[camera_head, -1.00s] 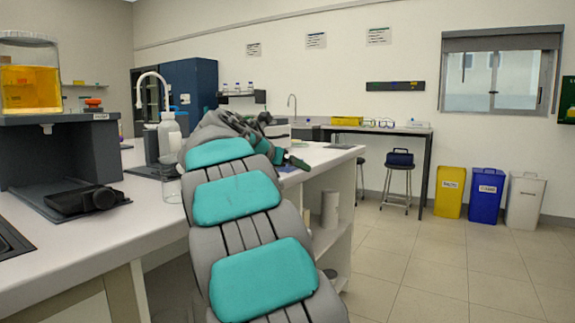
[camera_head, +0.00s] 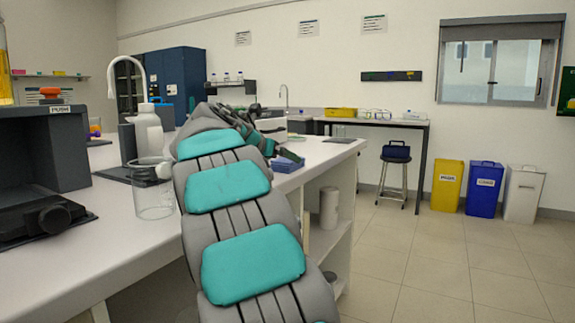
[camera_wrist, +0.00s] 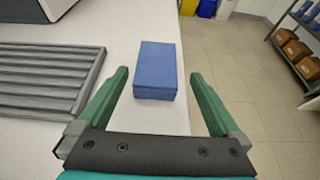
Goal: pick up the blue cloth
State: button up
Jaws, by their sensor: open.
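The blue cloth (camera_wrist: 155,72) is a folded, block-shaped stack on the white bench top in the wrist view, near the bench's right edge. It also shows small in the head view (camera_head: 287,163), on the bench just past my arm. My gripper (camera_wrist: 160,82) is open, with its green fingers on either side of the view and the cloth ahead between them. The fingers do not visibly touch the cloth. In the head view my arm hides most of the gripper.
A grey ribbed tray (camera_wrist: 45,80) lies left of the cloth. On the bench stand a glass beaker (camera_head: 153,196), a white bottle (camera_head: 148,135) and a dark apparatus (camera_head: 45,150). Yellow (camera_head: 447,186) and blue (camera_head: 485,190) bins stand by the wall.

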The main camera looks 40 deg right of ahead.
jog(key=shift+r+x, duration=0.1)
jog(key=shift+x, duration=1.6)
jog(key=shift+r+x, duration=0.15)
jog(key=shift+x, duration=1.5)
jog(key=shift+w, duration=0.15)
jog(key=shift+c, duration=0.4)
jog(key=c, duration=1.2)
jog(key=shift+o, duration=0.2)
jog(key=shift+r, duration=0.15)
